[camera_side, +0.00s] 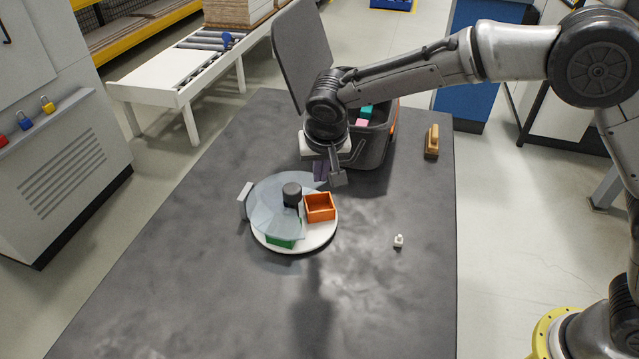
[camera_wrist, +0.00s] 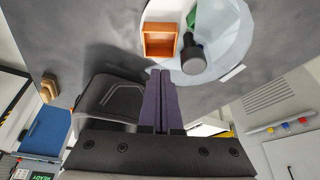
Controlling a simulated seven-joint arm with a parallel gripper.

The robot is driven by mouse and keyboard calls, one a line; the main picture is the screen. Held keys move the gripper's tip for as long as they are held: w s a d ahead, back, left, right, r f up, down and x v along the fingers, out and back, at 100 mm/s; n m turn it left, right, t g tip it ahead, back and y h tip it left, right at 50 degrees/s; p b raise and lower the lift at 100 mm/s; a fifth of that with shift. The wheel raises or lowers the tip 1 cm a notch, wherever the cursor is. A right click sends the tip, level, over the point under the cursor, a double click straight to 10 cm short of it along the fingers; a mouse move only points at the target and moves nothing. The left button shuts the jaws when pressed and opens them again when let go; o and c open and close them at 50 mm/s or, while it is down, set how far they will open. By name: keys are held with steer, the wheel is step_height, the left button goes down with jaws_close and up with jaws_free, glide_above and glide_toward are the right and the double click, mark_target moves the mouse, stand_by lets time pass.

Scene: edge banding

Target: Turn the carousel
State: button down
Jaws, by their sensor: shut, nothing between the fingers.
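The carousel (camera_side: 315,239) is a round white disc on the dark table, with a translucent grey cover over much of it and a dark knob (camera_side: 292,193) at its centre. An orange open box (camera_side: 320,207) sits uncovered on its right side. A green box (camera_side: 284,241) shows at the front under the cover's edge. A light tab (camera_side: 244,201) stands at the carousel's left edge. My gripper (camera_side: 321,174) is shut and empty, just behind the carousel's rim. In the wrist view, its purple fingers (camera_wrist: 158,76) point toward the orange box (camera_wrist: 160,40) and the knob (camera_wrist: 193,58).
A dark bin (camera_side: 372,150) with its lid raised stands behind my gripper, holding pink and teal pieces. A wooden-coloured block (camera_side: 432,141) lies at the back right. A small white item (camera_side: 398,241) sits right of the carousel. The table's front is clear.

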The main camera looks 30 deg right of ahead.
steer(key=s+a, duration=0.3)
steer(key=s, duration=0.6)
glide_toward(320, 224)
steer(key=shift+n, duration=0.4)
steer(key=f, duration=0.1)
steer(key=s+f, duration=0.1)
steer(key=f, duration=0.1)
steer(key=s+f, duration=0.1)
steer(key=shift+a+f, duration=0.15)
steer(key=shift+a, duration=0.05)
steer(key=shift+w+d, duration=0.2)
steer(key=shift+w, duration=0.4)
steer(key=shift+w+d, duration=0.2)
steer(key=shift+w, duration=0.4)
steer(key=shift+w+d, duration=0.2)
steer(key=shift+w, duration=0.5)
